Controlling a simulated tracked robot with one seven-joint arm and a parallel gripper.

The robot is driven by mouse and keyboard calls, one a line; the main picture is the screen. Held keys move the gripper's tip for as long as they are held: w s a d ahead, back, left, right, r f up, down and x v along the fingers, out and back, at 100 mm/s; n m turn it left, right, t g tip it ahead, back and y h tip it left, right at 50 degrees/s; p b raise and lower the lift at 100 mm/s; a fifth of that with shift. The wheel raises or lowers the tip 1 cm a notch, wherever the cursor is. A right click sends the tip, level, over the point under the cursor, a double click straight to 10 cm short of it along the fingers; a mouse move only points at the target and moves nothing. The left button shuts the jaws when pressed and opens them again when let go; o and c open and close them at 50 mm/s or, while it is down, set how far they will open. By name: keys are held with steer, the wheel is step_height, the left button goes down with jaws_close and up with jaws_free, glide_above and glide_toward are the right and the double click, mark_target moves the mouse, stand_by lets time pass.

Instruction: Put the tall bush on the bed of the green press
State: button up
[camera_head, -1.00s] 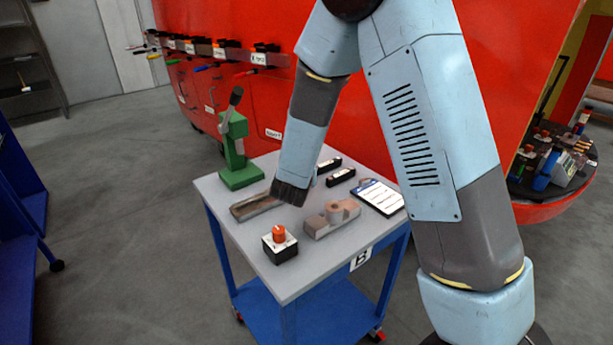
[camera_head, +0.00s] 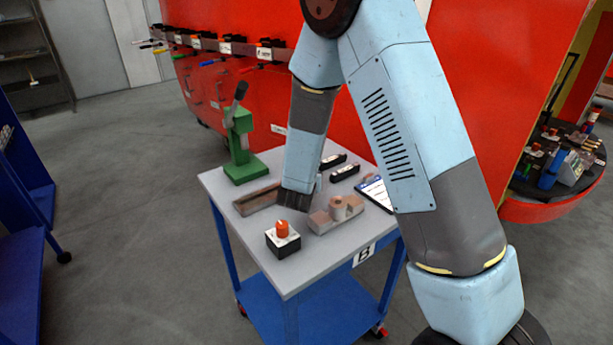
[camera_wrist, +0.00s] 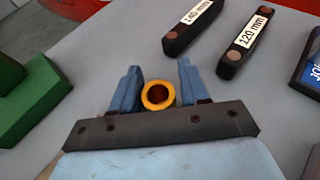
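The bush (camera_wrist: 158,95) shows in the wrist view as a yellow-orange ring with a dark hole. It lies between the two blue fingers of my gripper (camera_wrist: 160,80). It sits close to the left finger, with a narrow gap at the right finger, so the fingers look open around it. The bush's lower part is hidden. In the head view, my gripper (camera_head: 295,198) is low over the table, just right of the long tray (camera_head: 256,199), and hides the bush. The green press (camera_head: 241,150) stands at the table's back left corner. Its base (camera_wrist: 28,98) shows in the wrist view.
Two black labelled blocks, one marked 120 mm (camera_wrist: 245,42), lie behind my gripper. A brown fixture (camera_head: 325,220) and a box with an orange knob (camera_head: 283,240) are near the front. A tablet (camera_head: 375,193) lies right. The blue-legged table (camera_head: 230,190) stands beside a red train nose.

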steer(key=o, duration=0.3)
steer(key=shift+o, duration=0.2)
steer(key=shift+r, duration=0.2)
steer(key=v, duration=1.2)
